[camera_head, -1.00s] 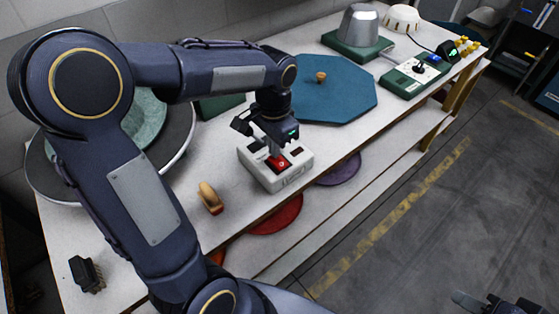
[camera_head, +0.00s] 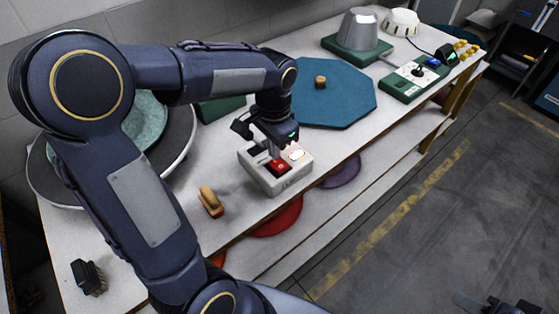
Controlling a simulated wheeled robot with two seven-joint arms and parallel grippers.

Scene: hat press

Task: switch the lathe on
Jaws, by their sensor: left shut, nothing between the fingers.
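A pale grey switch box (camera_head: 290,183) stands near the front edge of the workbench. The gripper hides part of the box top. I cannot tell for sure which thing is the lathe. A dark part at the bottom right corner looks like my right gripper (camera_head: 490,304), cut off by the frame.
A blue octagonal board (camera_head: 335,100) with a wooden knob lies behind the box. A wooden-handled tool (camera_head: 210,201) and a dark brush (camera_head: 88,277) lie to the left. A green control box (camera_head: 412,80) and a metal dome (camera_head: 358,30) stand farther back.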

